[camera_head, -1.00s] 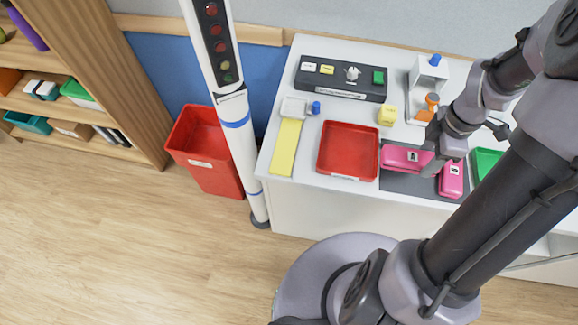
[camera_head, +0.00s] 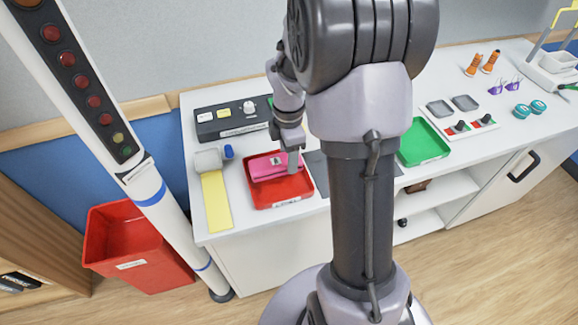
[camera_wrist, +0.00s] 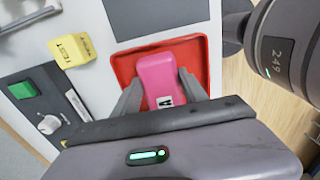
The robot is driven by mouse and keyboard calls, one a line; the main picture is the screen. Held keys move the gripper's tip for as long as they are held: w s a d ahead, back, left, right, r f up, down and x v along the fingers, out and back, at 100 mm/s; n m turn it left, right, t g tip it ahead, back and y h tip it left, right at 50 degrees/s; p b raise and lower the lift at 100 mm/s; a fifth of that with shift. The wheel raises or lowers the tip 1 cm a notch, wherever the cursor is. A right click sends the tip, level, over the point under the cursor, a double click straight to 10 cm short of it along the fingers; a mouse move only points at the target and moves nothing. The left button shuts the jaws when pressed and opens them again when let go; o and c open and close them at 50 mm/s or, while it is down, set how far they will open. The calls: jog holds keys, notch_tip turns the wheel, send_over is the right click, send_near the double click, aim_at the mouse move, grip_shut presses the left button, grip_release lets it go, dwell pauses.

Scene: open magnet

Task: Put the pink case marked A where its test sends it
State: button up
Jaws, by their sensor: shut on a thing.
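The pink case marked A (camera_head: 262,168) is in my gripper (camera_head: 291,160), over the red tray (camera_head: 292,200). In the wrist view the case (camera_wrist: 158,72) lies between the two grey fingers of my gripper (camera_wrist: 160,80), with the A label toward me. The red tray (camera_wrist: 125,66) shows around it. I cannot tell whether the case touches the tray floor. The green tray (camera_head: 422,143) stands empty to the right of my arm. The second pink case is not visible now.
A dark control panel (camera_head: 232,120) stands behind the red tray. A grey device with a yellow strip (camera_head: 216,203) is to its left. A yellow TEST block (camera_wrist: 72,50) shows in the wrist view. A lamp column (camera_head: 140,180) and red bin (camera_head: 135,258) stand left of the table.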

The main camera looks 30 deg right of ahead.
notch_tip(320, 180, down, 4)
jog(key=shift+r+b, duration=0.1)
jog(key=shift+b, duration=0.6)
jog(key=shift+s+r, duration=0.1)
jog(key=shift+r, duration=0.1)
jog(key=shift+f, duration=0.1)
jog(key=o, duration=1.4)
jog(key=shift+f, duration=0.1)
